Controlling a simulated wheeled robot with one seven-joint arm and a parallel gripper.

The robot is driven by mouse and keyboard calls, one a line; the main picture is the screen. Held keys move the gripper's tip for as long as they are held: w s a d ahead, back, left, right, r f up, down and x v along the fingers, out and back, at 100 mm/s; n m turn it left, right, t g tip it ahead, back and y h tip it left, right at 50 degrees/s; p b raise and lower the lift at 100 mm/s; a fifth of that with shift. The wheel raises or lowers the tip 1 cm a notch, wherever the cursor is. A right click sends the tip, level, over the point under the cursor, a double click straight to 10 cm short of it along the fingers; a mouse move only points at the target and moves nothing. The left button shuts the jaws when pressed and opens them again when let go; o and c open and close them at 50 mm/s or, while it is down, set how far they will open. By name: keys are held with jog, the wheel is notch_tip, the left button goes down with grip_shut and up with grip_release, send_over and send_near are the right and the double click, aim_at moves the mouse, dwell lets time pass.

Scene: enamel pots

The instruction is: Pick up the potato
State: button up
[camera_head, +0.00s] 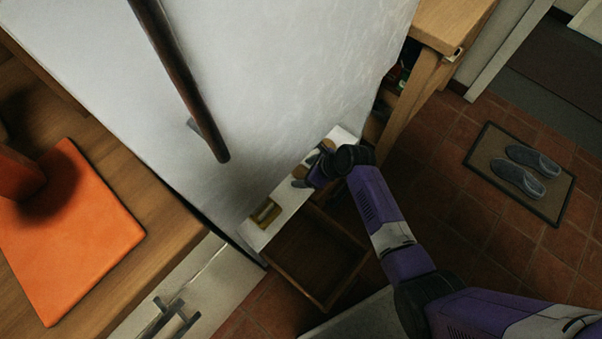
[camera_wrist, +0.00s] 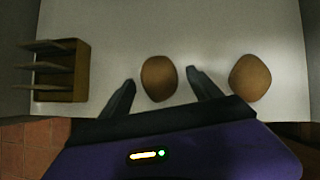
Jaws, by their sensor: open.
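Two brown, rounded, potato-like lumps lie on a white surface in the wrist view. One lump (camera_wrist: 159,78) is between the fingertips of my gripper (camera_wrist: 161,80), with a gap on each side. The other lump (camera_wrist: 250,78) is to the right, outside the right finger. I cannot tell from their looks which is the potato. My gripper is open and holds nothing. In the head view my gripper (camera_head: 302,175) is over the white surface (camera_head: 288,197), and my wrist hides much of the lumps.
A slotted wooden rack (camera_wrist: 62,72) stands left on the white surface. An open wooden drawer (camera_head: 315,257) is below it. A large pale panel with a dark handle (camera_head: 180,80) rises beside it. Slippers on a mat (camera_head: 520,172) lie on the tiled floor at right.

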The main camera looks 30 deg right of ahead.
jog(key=c, duration=1.5)
jog(key=shift+r, duration=0.15)
